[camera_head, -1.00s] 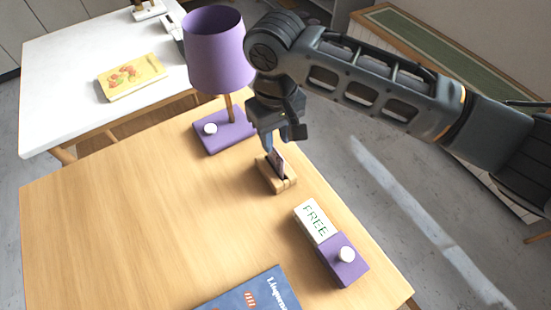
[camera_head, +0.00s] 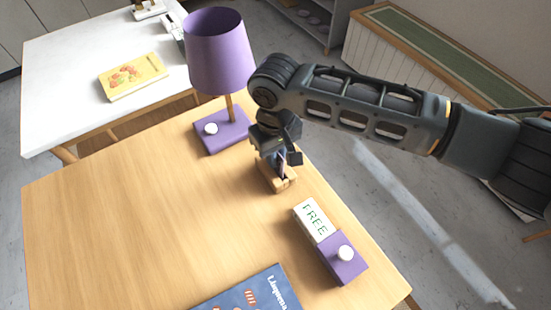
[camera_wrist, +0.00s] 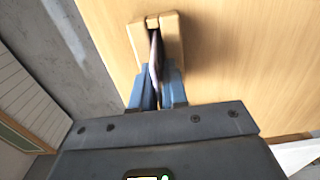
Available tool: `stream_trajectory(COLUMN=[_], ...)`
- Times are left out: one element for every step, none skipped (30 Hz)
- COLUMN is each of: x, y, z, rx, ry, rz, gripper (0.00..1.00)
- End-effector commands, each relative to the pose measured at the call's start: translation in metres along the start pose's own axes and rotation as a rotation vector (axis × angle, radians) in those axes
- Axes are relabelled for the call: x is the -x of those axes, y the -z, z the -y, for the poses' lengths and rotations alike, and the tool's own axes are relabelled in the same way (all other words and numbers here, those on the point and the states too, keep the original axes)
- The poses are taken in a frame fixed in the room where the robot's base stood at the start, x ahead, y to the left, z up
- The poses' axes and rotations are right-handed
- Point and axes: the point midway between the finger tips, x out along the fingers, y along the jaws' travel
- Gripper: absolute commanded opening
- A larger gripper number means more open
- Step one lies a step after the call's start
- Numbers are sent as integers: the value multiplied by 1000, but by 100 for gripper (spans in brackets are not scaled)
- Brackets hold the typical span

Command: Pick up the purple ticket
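The purple ticket (camera_head: 282,168) stands upright in the slot of a small wooden holder (camera_head: 285,183) on the table. In the wrist view the ticket (camera_wrist: 156,52) is seen nearly edge-on, a thin dark strip rising from the holder (camera_wrist: 172,38). My gripper (camera_wrist: 160,72) has its blue fingers on either side of the ticket, with a small gap between them. It looks open around the ticket. In the head view my gripper (camera_head: 275,160) is low over the holder and hides part of it and the ticket.
A purple lamp (camera_head: 219,52) on a purple base stands just behind my gripper. A FREE sign (camera_head: 314,220) beside a purple block with a white knob (camera_head: 343,262) is in front. A blue book (camera_head: 250,295) lies at the near edge. The table's left side is clear.

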Motion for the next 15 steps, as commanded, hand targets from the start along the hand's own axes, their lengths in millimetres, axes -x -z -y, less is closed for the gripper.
stream_trajectory(x=[0, 0, 0, 0, 0, 0, 0, 0, 0, 0, 0, 0, 0, 0, 0], y=[0, 0, 0, 0, 0, 0, 0, 0, 0, 0, 0, 0, 0, 0, 0], z=[0, 0, 0, 0, 0, 0, 0, 0, 0, 0, 0, 0, 0, 0, 0], rx=[0, 0, 0, 0, 0, 0, 0, 0, 0, 0, 0, 0, 0, 0, 0], ry=[0, 0, 0, 0, 0, 0, 0, 0, 0, 0, 0, 0, 0, 0, 0], rz=[0, 0, 0, 0, 0, 0, 0, 0, 0, 0, 0, 0, 0, 0, 0], gripper=[8, 5, 2, 0, 0, 0, 0, 0, 0, 0, 0, 0, 0, 0, 0])
